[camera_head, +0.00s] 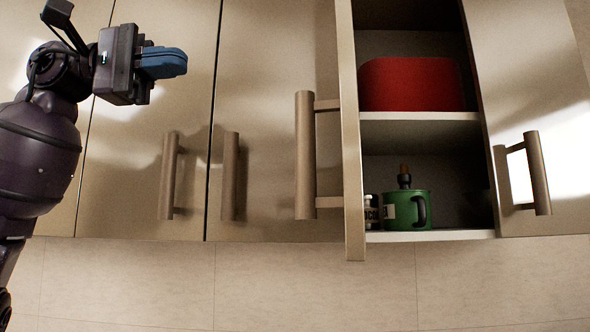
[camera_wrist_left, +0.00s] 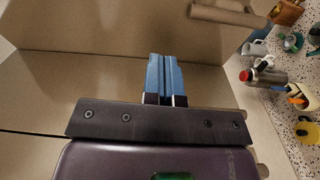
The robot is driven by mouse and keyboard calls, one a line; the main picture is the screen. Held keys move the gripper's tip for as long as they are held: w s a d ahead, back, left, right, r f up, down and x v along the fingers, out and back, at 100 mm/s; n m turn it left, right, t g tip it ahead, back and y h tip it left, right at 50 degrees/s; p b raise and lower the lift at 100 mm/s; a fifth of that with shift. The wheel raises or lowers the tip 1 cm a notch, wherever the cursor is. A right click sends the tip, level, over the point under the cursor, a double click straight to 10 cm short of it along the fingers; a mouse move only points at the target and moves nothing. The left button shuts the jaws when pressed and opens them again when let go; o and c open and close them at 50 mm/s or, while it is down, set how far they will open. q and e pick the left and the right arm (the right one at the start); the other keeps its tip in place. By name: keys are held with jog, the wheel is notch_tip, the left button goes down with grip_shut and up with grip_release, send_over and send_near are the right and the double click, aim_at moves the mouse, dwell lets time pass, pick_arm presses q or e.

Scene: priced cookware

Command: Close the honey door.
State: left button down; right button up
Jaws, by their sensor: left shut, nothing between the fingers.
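A beige, honey-toned cabinet door (camera_head: 352,140) stands open, swung outward and seen nearly edge-on at the left side of an open cabinet. Its long bar handle (camera_head: 305,155) sticks out to the left. My left gripper (camera_head: 184,62) is at the upper left of the head view, well left of the open door and apart from it. Its blue fingers are shut and empty; they also show in the left wrist view (camera_wrist_left: 165,76). My right gripper is not in view. No label naming honey is readable.
The open cabinet's shelves (camera_head: 420,116) hold a red container (camera_head: 410,84), a green mug (camera_head: 407,209) and a partly hidden jar (camera_head: 371,212). Neighbouring doors are shut, with bar handles (camera_head: 230,176) sticking out. In the wrist view, a speckled counter (camera_wrist_left: 293,62) holds several items.

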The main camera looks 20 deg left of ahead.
pick_arm(q)
jog(key=w+f+b, duration=0.5)
jog(key=w+f, duration=0.1)
jog(key=f, duration=0.3)
jog(key=d+p, duration=0.1)
jog(key=d, duration=1.2)
jog(key=shift+n, duration=0.4)
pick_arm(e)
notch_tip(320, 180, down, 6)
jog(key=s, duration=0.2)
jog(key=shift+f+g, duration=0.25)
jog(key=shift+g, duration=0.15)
pick_arm(q)
jog(key=shift+s+d+p, duration=0.1)
jog(key=shift+p, duration=0.2)
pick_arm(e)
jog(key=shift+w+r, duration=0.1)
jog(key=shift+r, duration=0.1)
